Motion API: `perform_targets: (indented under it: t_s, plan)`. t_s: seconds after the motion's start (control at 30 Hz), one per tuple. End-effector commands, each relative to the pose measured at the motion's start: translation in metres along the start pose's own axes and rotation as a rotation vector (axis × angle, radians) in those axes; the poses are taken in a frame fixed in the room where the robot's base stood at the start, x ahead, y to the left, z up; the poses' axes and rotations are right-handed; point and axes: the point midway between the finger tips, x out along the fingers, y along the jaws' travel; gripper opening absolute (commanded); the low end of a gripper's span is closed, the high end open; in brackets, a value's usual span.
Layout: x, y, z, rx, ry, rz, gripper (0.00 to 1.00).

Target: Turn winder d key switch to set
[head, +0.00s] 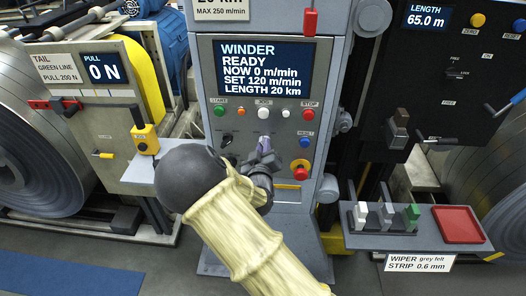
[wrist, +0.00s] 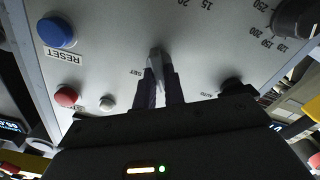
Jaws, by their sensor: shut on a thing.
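The winder panel (head: 285,125) stands in the middle of the head view, its screen (head: 263,68) reading WINDER READY, NOW 0 m/min, SET 120 m/min. My gripper (head: 264,146) is at the panel's lower middle, below the white button, and hides most of what it holds. In the wrist view my gripper (wrist: 158,88) has its two dark fingers shut on a grey key (wrist: 157,60), which stands out from the panel face. Which position the key points to I cannot tell.
Green start (head: 219,111), white (head: 264,113), red stop (head: 307,115) and blue reset (head: 306,144) buttons surround the gripper. A red emergency knob (head: 300,170) sits close on its right, a black knob (head: 226,140) on its left. A shelf with a red tray (head: 458,224) is at right.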

Motion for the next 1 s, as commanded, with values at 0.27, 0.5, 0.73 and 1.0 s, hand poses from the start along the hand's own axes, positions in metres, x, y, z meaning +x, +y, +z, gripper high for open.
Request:
perform_targets:
  t_s: [0.27, 0.5, 0.73, 1.0]
  plan:
    - [-0.0011, -0.0025, 0.0052, 0.248, 0.0, 0.0, 0.0]
    - [-0.0013, -0.0019, 0.0064, 0.476, 0.0, -0.001, 0.0]
    - [-0.0013, -0.0008, 0.0075, 0.695, 0.0, 0.0, 0.0]
    - [-0.0014, -0.0004, 0.0093, 0.949, 0.0, -0.001, 0.0]
